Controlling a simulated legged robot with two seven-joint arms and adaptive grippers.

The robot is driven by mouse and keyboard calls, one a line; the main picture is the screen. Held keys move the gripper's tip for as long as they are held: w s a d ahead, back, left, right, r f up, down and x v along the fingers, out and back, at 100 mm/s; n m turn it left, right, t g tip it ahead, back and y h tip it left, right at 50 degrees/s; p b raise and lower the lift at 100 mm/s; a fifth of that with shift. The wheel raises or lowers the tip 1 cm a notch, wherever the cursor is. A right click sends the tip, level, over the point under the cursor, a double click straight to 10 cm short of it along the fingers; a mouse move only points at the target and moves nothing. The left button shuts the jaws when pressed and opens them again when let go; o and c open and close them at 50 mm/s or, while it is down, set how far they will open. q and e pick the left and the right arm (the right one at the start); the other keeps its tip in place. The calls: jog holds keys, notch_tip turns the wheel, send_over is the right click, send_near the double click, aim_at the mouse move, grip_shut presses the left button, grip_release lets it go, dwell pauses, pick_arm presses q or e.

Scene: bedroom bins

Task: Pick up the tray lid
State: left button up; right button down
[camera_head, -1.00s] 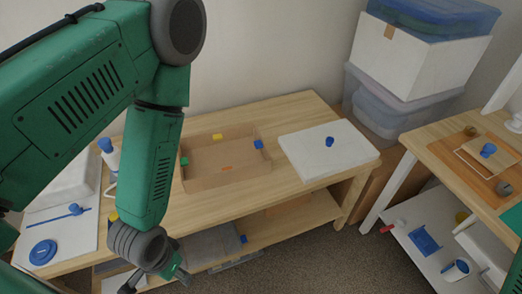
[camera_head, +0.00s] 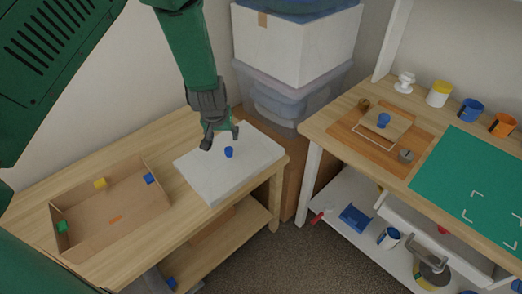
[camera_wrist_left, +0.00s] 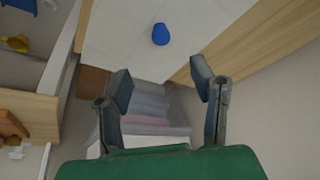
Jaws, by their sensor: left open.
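A white, flat lid-like slab (camera_head: 255,165) with a blue knob (camera_head: 229,152) lies on the wooden bench in the head view. In the left wrist view, the white slab (camera_wrist_left: 115,35) and its knob (camera_wrist_left: 160,34) show at the top. My left gripper (camera_head: 221,139) is open and empty, at the slab's back side near the knob. In the wrist view the knob appears beyond the open fingertips (camera_wrist_left: 162,82), with no contact visible. A small tan square lid (camera_head: 399,127) with a blue knob lies on the right-hand table. My right gripper is out of view.
An open cardboard tray (camera_head: 130,222) with small coloured blocks stands left of the slab. White and clear bins (camera_head: 290,85) are stacked behind the slab. The right table holds cups (camera_head: 471,109) and a green mat (camera_head: 470,180). Carpet lies between the tables.

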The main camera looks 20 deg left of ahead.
aim_at(229, 149)
pick_arm(q)
jog(key=x, duration=0.2)
jog(key=b+x, duration=0.1)
jog(key=x, duration=0.5)
jog(key=shift+w+d+r, duration=0.1)
jog(key=shift+w, duration=0.3)
jog(key=shift+w+d+f, duration=0.1)
jog(key=shift+w+f, duration=0.05)
jog(key=shift+f, duration=0.15)
jog(key=x, duration=0.2)
jog(key=a+b+x, duration=0.1)
jog(key=x, duration=0.2)
jog(key=shift+a+f, duration=0.15)
jog(key=shift+d, duration=0.3)
jog(key=shift+c, duration=0.8)
grip_shut()
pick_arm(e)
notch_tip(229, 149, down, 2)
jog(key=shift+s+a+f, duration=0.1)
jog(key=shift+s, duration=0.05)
